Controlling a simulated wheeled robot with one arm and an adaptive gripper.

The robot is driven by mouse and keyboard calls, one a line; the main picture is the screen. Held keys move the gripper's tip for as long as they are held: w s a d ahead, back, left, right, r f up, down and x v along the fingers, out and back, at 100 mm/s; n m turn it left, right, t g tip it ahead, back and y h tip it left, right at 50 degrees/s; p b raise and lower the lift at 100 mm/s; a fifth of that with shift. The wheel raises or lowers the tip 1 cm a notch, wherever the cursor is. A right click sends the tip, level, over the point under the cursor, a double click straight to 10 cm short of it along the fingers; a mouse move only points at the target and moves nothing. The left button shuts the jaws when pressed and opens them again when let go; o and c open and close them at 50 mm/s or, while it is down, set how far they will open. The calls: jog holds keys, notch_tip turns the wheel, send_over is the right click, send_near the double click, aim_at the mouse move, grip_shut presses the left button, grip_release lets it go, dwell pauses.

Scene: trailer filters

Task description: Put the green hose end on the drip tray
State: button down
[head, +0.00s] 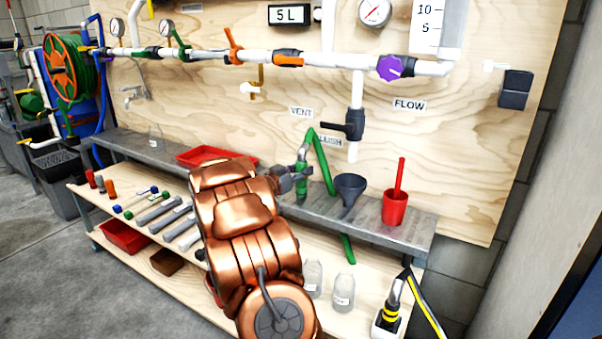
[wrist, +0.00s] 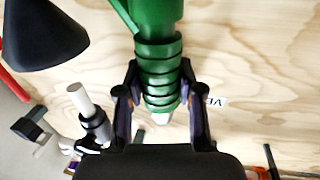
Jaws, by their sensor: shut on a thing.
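My gripper (head: 298,176) is shut on the ribbed green hose end (head: 302,184), just above the metal shelf (head: 410,222). In the wrist view the two dark fingers (wrist: 163,103) sit on either side of the hose end (wrist: 161,70), which has a pale tip. The green hose (head: 323,160) bends up from its end, then drops behind the shelf. A shallow red tray (head: 190,157), which looks like the drip tray, lies on the shelf left of my gripper, partly hidden by my copper arm.
A dark funnel (head: 350,187) and a red cup (head: 395,208) with a red stick stand right of the hose end. A white pipe with a black valve (head: 355,125) hangs above. A glass bottle (head: 156,138) stands left of the tray. Another red tray (head: 122,238) is lower left.

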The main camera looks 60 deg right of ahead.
jog(key=c, duration=0.7)
grip_release()
jog(key=shift+f, duration=0.2)
jog(key=shift+r, duration=0.1)
jog(key=shift+a+r, duration=0.1)
jog(key=shift+r, duration=0.05)
jog(key=a+p, duration=0.1)
jog(key=a, duration=0.3)
jog(key=w+a, duration=0.1)
jog(key=a, duration=0.2)
jog(key=a+p, duration=0.1)
jog(key=a, duration=0.3)
jog(key=shift+w+a+p, duration=0.35)
jog(key=shift+w, duration=0.05)
jog(key=shift+w, duration=0.1)
